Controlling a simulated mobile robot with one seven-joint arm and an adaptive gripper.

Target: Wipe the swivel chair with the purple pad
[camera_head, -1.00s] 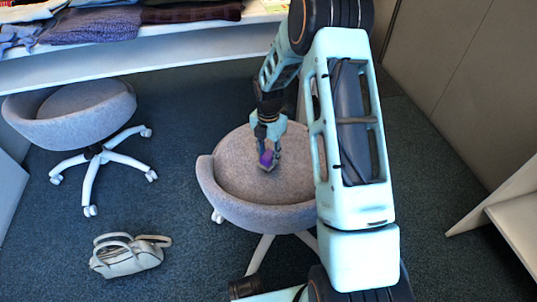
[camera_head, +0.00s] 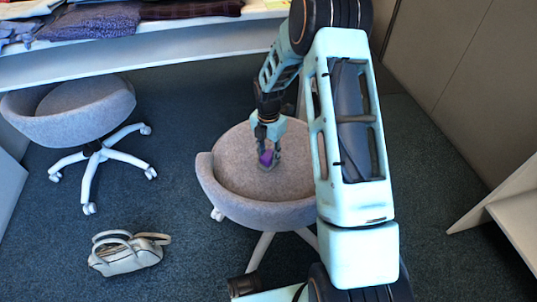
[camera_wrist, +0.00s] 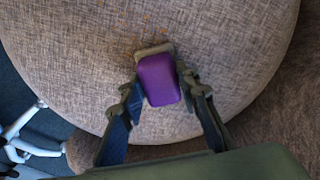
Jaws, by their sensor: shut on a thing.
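The grey fabric swivel chair (camera_head: 225,175) stands in front of me, partly hidden by my arm. Its round seat (camera_wrist: 225,50) fills most of the wrist view, with small orange-brown specks (camera_wrist: 135,40) on it above the pad. My gripper (camera_head: 268,158) is over the seat, pointing down, shut on the purple pad (camera_wrist: 158,80). The pad also shows between the fingers in the head view (camera_head: 265,157). It has a paler edge at its far side and is at or just above the seat; I cannot tell whether it touches.
A second grey swivel chair (camera_head: 75,122) stands at the left. A pale handbag (camera_head: 125,255) lies on the carpet. A white shelf (camera_head: 150,48) with folded clothes (camera_head: 95,20) runs along the back. A white panel (camera_head: 515,215) stands at the right.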

